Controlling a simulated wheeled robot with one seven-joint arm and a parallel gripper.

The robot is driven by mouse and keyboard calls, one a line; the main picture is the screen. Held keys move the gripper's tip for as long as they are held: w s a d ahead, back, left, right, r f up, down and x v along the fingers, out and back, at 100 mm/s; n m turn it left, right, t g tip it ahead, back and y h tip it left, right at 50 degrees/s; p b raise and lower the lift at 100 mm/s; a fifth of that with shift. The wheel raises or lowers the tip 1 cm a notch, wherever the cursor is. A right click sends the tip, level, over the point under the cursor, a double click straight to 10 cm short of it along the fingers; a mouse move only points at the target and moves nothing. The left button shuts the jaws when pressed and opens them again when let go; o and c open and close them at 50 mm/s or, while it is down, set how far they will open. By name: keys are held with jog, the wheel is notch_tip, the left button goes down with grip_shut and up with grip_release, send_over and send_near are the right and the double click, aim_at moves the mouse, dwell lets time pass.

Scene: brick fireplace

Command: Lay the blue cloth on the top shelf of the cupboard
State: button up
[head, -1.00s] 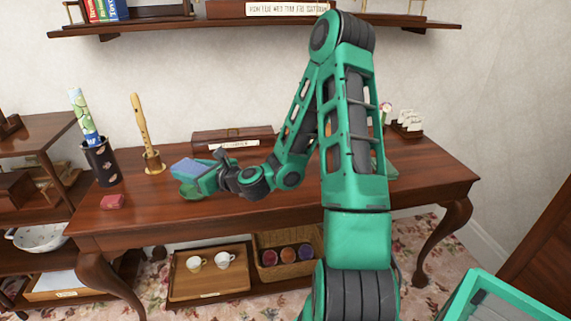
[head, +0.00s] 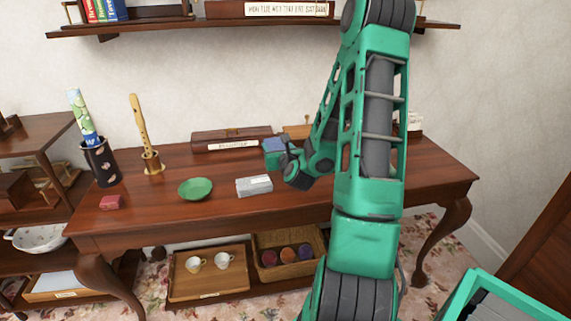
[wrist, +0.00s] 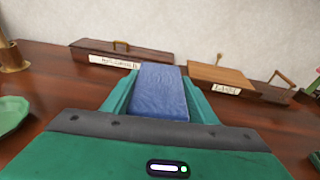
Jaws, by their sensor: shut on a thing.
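The blue cloth (wrist: 160,92) is a flat folded rectangle between the two green fingers of my gripper (wrist: 160,100) in the wrist view. My gripper is shut on it and also shows in the head view (head: 274,156), above the back middle of the table (head: 330,203). Only a small patch of the cloth (head: 275,145) shows there. I cannot pick out a cupboard for certain; an open wooden shelf unit (head: 35,143) stands at the left edge.
A green bowl (head: 195,189), a grey-white box (head: 254,186) and a small red block (head: 110,202) lie on the table. A long wooden box (head: 231,140) is at the back. A dark pot (head: 102,164) and a flute (head: 140,125) stand at the left.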

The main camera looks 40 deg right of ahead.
jog(key=shift+m+g+h, duration=0.3)
jog(key=shift+m+h, duration=0.2)
jog(key=shift+h, duration=0.1)
jog(key=d+f, duration=0.2)
jog(key=d, duration=0.3)
jog(key=s+d+f, duration=0.1)
jog(key=d+f, duration=0.1)
jog(key=d, duration=0.3)
jog(key=s+d+f, duration=0.1)
jog(key=d+f, duration=0.1)
jog(key=d, duration=0.3)
jog(key=shift+s, duration=0.2)
jog(key=shift+f, duration=2.1)
jog(key=shift+f, duration=0.1)
jog(key=o, duration=1.1)
